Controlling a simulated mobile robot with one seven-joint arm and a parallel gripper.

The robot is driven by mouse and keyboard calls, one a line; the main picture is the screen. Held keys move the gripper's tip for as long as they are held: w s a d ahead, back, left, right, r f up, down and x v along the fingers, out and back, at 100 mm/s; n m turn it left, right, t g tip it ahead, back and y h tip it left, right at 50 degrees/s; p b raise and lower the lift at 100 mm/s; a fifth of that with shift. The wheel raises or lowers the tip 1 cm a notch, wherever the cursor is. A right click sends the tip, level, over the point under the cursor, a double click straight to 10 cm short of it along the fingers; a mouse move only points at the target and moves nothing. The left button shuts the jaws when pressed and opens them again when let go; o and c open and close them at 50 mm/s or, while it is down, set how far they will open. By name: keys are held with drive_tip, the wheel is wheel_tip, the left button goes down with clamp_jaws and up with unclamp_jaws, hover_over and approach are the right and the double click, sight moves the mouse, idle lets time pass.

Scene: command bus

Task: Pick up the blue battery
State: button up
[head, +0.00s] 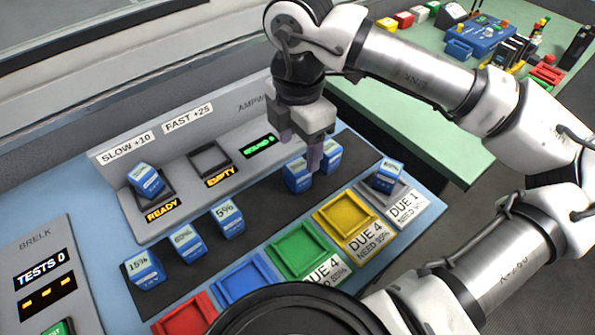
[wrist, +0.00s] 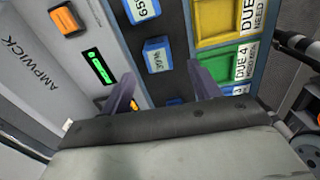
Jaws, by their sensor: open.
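Several blue batteries with white labels are in the head view. A near row holds the 15% battery (head: 145,268), another battery (head: 187,243) and the 5% battery (head: 228,220). Two more batteries (head: 297,174) (head: 330,157) stand further right under my gripper (head: 301,150). One battery (head: 147,180) sits in the left charger slot, and one (head: 386,176) in the grey tray. My gripper points down, open and apparently empty. In the wrist view, one battery (wrist: 157,56) lies just beyond the open fingers (wrist: 162,85); another (wrist: 175,102) shows between them, partly hidden.
The charger's second slot (head: 210,161) is empty. Red (head: 186,316), blue (head: 244,281), green (head: 301,250) and yellow (head: 346,217) trays line the near edge. A test panel (head: 42,275) stands at left. A green table (head: 440,140) with equipment is behind.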

sight(298, 165)
drive_tip(key=shift+a+f+p, duration=0.1)
drive_tip(key=shift+f+p, duration=0.4)
drive_tip(key=shift+f, duration=3.3)
drive_tip(key=shift+w, duration=0.1)
drive_tip(key=c, duration=1.2)
